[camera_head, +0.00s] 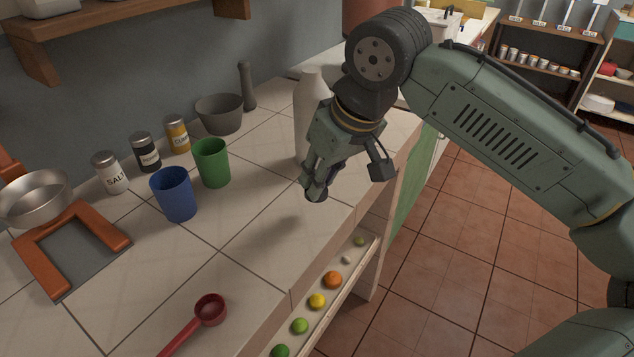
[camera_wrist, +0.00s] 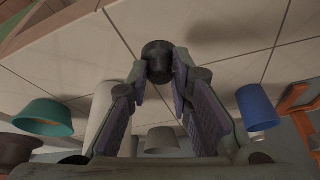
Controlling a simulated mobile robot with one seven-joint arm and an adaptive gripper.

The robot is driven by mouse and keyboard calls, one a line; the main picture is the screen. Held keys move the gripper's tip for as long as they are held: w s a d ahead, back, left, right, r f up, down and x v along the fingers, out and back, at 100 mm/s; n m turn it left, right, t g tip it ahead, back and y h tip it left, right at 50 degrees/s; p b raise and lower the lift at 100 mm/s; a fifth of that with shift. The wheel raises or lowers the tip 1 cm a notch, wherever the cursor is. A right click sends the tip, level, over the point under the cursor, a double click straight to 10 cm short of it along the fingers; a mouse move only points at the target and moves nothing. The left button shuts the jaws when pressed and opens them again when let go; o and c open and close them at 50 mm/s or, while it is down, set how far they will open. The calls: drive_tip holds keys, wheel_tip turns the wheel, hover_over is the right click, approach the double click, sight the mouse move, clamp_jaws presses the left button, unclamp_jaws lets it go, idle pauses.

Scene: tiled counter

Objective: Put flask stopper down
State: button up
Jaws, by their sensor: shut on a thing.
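The flask stopper is a small dark round piece (camera_wrist: 158,60) held between the fingertips in the wrist view. My gripper (camera_wrist: 160,75) is shut on it, with both fingers touching its sides. In the head view my gripper (camera_head: 318,190) hangs over the counter near its front edge, and the stopper is mostly hidden by the fingers there. The white flask (camera_head: 306,110) stands upright on the counter just behind my gripper, partly covered by it.
A green cup (camera_head: 211,162), a blue cup (camera_head: 174,194), a grey mortar (camera_head: 219,114) and several jars stand to the left. A red scoop (camera_head: 209,310) lies at the front. The tiled counter (camera_head: 262,205) between the cups and my gripper is clear. A shelf of coloured balls (camera_head: 333,280) runs below the edge.

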drive_tip(key=shift+w+a, duration=0.25)
drive_tip(key=shift+w, duration=0.15)
drive_tip(key=shift+w+f, duration=0.1)
drive_tip(key=shift+f, duration=0.1)
drive_tip(key=shift+f+p, duration=0.4)
drive_tip(key=shift+f, duration=1.25)
drive_tip(key=shift+f, duration=0.1)
drive_tip(key=o, duration=0.9)
drive_tip(key=v, duration=1.2)
drive_tip(key=shift+a+b, duration=0.1)
drive_tip(key=shift+b, duration=0.25)
